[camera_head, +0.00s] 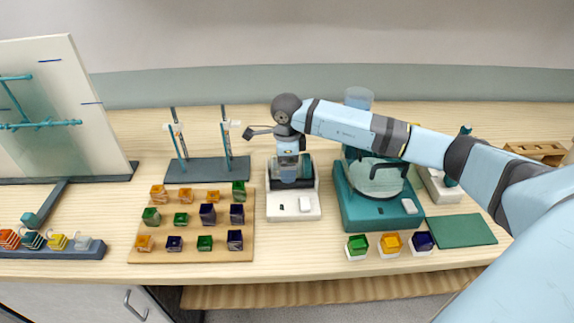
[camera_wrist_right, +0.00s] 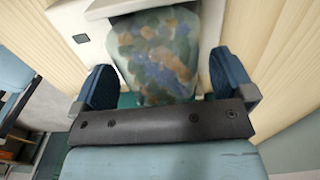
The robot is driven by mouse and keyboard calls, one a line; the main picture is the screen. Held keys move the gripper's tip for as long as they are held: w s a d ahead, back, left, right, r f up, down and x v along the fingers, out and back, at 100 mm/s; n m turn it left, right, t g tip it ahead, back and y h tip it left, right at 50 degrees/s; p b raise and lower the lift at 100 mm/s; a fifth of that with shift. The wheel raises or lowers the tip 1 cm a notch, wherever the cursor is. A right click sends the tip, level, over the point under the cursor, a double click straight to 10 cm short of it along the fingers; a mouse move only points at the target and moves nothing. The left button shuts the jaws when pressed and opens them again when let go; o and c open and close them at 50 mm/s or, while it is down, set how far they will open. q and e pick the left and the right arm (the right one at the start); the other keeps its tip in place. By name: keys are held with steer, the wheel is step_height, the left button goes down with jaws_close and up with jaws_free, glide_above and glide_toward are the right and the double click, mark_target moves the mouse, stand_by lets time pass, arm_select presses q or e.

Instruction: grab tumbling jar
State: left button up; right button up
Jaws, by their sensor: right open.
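The tumbling jar (camera_wrist_right: 155,55), a rounded body mottled in green, blue and orange-brown, shows in the right wrist view. It is on a white machine base (camera_head: 293,208), which has a small black button and a pale panel. My right gripper (camera_wrist_right: 163,82) is open, with one dark blue finger at each side of the jar's near part. I cannot tell whether either finger touches it. In the head view my right gripper (camera_head: 291,170) points down over the white base and hides most of the jar. My left gripper is in neither view.
A teal machine with a glass bowl (camera_head: 376,180) stands close to the right of the white base. A wooden board (camera_head: 190,225) with several coloured glass blocks lies to the left. A dark stand (camera_head: 207,170) with upright rods is behind the board. Several blocks (camera_head: 391,243) line the front edge.

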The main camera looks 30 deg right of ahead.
steer(key=shift+f, duration=0.55)
steer(key=c, duration=1.1)
steer(key=shift+r, duration=0.15)
